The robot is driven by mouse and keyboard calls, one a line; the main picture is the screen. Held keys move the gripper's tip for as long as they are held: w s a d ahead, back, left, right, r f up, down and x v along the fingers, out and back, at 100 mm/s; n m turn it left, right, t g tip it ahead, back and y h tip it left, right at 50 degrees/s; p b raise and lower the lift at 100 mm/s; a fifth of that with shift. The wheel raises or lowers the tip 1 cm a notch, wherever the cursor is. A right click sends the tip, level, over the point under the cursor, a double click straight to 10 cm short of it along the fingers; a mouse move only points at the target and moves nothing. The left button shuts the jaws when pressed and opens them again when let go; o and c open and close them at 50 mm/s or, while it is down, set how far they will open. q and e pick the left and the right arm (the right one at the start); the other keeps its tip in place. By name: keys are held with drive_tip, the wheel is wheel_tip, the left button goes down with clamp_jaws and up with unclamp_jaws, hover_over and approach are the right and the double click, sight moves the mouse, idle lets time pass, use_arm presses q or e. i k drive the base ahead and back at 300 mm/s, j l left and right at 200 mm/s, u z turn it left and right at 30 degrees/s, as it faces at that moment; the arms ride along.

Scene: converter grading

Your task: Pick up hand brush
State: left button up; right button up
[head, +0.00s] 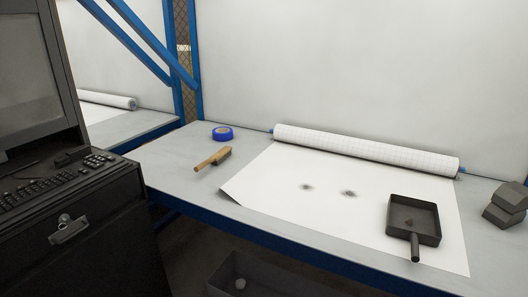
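The hand brush (213,158) lies on the grey workbench (178,155), left of the white paper sheet. Its light wooden handle points toward the front left, and its dark bristle end points toward the back right. Nothing is touching it. Neither of my grippers shows in the head view.
A paper roll (365,149) lies along the back, with its sheet (290,205) spread forward. A blue tape roll (222,133) sits behind the brush. A dark dustpan (414,220) and grey blocks (506,205) are to the right. A computer cabinet (75,225) stands at left.

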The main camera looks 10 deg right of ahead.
sight(219, 157)
drive_tip(key=i+j+z, duration=0.2)
drive_tip(key=j+z, duration=0.3)
drive_tip(key=i+j+z, duration=0.1)
drive_tip(key=j+z, duration=1.1)
drive_tip(key=j, duration=0.25)
